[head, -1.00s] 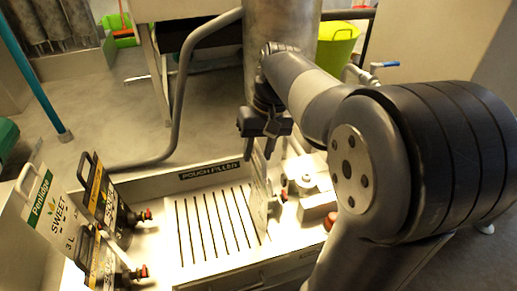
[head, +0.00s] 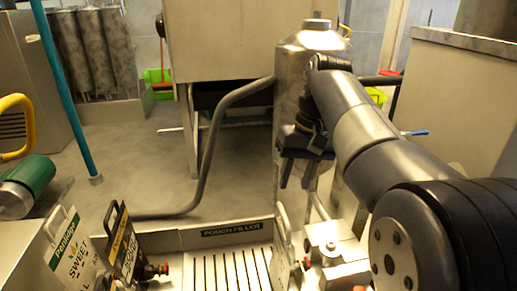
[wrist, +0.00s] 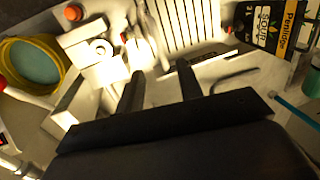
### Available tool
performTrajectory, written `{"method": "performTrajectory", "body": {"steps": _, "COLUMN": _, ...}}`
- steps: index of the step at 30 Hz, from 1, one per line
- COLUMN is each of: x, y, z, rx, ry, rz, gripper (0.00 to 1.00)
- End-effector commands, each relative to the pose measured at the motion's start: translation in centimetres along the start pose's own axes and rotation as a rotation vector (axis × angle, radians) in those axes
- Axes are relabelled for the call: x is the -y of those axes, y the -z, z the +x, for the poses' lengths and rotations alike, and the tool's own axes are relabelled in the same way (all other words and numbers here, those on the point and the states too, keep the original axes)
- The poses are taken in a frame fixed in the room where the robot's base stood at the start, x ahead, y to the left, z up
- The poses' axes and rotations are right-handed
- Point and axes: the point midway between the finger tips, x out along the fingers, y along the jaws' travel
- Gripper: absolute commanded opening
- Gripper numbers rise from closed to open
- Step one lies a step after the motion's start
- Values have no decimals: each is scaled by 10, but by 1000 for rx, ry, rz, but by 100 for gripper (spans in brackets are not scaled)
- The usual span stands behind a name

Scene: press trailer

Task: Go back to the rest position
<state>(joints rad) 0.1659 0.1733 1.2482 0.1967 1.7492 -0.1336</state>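My gripper (head: 296,183) hangs from my arm, pointing down, above the far edge of the pouch filler (head: 230,231). Its two fingers stand apart with nothing between them; they also show in the wrist view (wrist: 160,85). A pouch (head: 283,240) stands edge-on at the right end of the filler's slotted grate (head: 228,270), below my gripper and apart from it. The wrist view shows this pouch (wrist: 143,42) beside the light metal filler head.
A steel tank (head: 308,90) stands behind my gripper. A bent grey pipe (head: 212,135) and a teal pole (head: 65,90) rise at the left. Open floor lies between them.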

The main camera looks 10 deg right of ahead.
Motion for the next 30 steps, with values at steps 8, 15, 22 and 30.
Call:
{"method": "performTrajectory", "body": {"steps": 8, "x": 0, "y": 0, "z": 2, "rx": 1, "ry": 0, "rz": 0, "gripper": 35}}
{"method": "performTrajectory", "body": {"steps": 15, "x": 0, "y": 0, "z": 28, "rx": 4, "ry": 0, "rz": -1, "gripper": 35}}
{"method": "performTrajectory", "body": {"steps": 22, "x": 0, "y": 0, "z": 73, "rx": 4, "ry": 0, "rz": 0, "gripper": 35}}
{"method": "performTrajectory", "body": {"steps": 30, "x": 0, "y": 0, "z": 110, "rx": 3, "ry": 0, "rz": -1, "gripper": 35}}
